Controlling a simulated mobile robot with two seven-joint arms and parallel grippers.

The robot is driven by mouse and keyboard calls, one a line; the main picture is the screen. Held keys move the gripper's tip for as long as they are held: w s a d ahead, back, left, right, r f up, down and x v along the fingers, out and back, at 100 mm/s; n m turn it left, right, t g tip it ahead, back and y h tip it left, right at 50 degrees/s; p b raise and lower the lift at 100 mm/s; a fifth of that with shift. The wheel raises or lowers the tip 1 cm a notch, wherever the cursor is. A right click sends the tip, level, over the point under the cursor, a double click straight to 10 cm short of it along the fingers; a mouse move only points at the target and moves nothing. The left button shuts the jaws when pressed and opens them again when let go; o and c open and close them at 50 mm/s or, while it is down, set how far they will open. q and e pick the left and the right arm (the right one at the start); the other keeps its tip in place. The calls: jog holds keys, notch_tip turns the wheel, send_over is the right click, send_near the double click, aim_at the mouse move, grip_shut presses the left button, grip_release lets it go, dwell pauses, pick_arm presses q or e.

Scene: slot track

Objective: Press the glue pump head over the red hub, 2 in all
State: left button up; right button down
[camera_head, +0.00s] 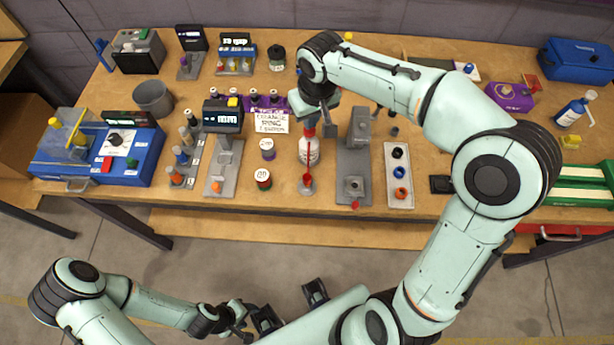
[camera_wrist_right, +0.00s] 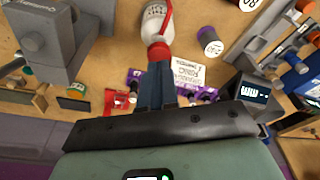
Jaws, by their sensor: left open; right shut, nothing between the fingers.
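The glue bottle (camera_head: 311,153) stands near the middle of the bench, white with a red pump top and a thin red spout. The spout runs towards the front edge, over a small grey round base with the red hub (camera_head: 307,180). In the right wrist view the bottle (camera_wrist_right: 154,20) is at the top, with its red pump head (camera_wrist_right: 159,51) just beyond my fingertips. My right gripper (camera_head: 311,124) is shut and empty, pointing down at the pump head; I cannot tell whether it touches. My left gripper (camera_head: 290,305) is open and empty, in front of the bench.
A grey press stand (camera_head: 357,150) and a tray with rings (camera_head: 399,178) are close right of the bottle. Two small pots (camera_head: 263,178) and a label printer stand (camera_head: 222,150) are on the left. A paper sign (camera_head: 271,121) lies behind.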

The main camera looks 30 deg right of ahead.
pick_arm(q)
jog(key=shift+r, duration=0.1)
pick_arm(e)
jog(key=shift+r, duration=0.15)
notch_tip(320, 180, up, 2)
jog(key=shift+r+p, duration=0.2)
jog(key=shift+p, duration=0.65)
pick_arm(q)
jog(key=w+r, duration=0.1)
jog(key=w+r+p, duration=0.1)
jog(key=r, duration=0.1)
jog(key=w+r+p, duration=0.1)
jog(key=shift+r, duration=0.25)
pick_arm(e)
notch_tip(320, 180, up, 3)
jog(key=shift+r, duration=0.15)
pick_arm(q)
jog(key=shift+s, duration=0.1)
